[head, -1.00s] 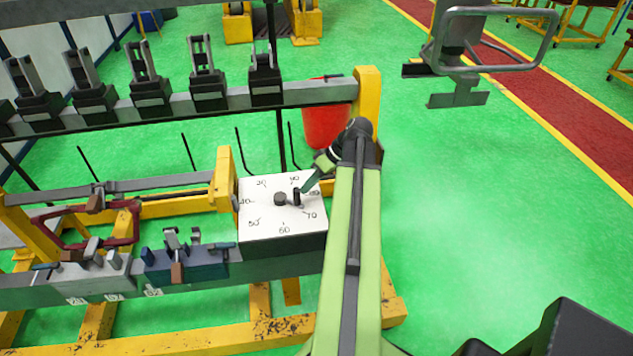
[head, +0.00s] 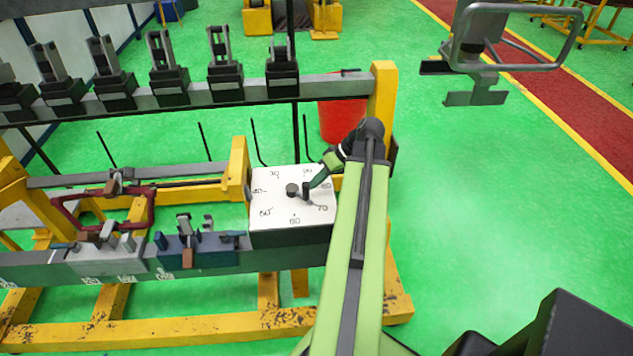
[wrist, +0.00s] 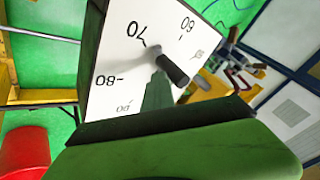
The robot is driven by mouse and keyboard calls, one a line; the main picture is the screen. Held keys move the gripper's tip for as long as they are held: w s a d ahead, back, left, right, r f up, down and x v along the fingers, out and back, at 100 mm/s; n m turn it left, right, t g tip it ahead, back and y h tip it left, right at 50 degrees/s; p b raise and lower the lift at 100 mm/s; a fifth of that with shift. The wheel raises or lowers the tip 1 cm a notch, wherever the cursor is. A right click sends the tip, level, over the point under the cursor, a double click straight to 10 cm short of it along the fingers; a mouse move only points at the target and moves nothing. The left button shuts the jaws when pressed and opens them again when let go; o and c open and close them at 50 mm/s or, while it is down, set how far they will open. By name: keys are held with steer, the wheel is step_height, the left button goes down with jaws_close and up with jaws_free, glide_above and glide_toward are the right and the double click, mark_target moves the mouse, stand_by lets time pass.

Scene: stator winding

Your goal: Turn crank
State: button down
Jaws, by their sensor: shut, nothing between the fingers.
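The crank is a small dark knob with a short arm and an upright handle (head: 305,191) on a white dial box (head: 290,228) marked with numbers. In the head view the handle lies to the right of the hub (head: 291,189), between the 80 and 70 marks. My gripper (head: 312,184) is shut, with its tip close beside the handle. I cannot tell whether it touches. In the wrist view the dark handle (wrist: 173,68) stands over the dial face (wrist: 118,85), past the green and black body of my gripper.
A yellow post (head: 382,105) and a red bin (head: 342,122) stand behind my arm. A dark red frame (head: 62,212) and blue clamp (head: 190,253) sit left of the dial on the grey beam. Dark clamps (head: 170,80) line the rear rail.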

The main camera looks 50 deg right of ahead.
steer(key=shift+d, duration=0.6)
steer(key=d, duration=0.1)
steer(key=s+d+r+p, duration=0.1)
steer(key=s+d, duration=0.1)
steer(key=shift+r+p, duration=0.25)
steer(key=shift+p, duration=0.05)
steer(key=p+v, duration=0.6)
steer(key=v, duration=0.2)
steer(key=shift+s+a, duration=0.25)
steer(key=shift+s, duration=0.2)
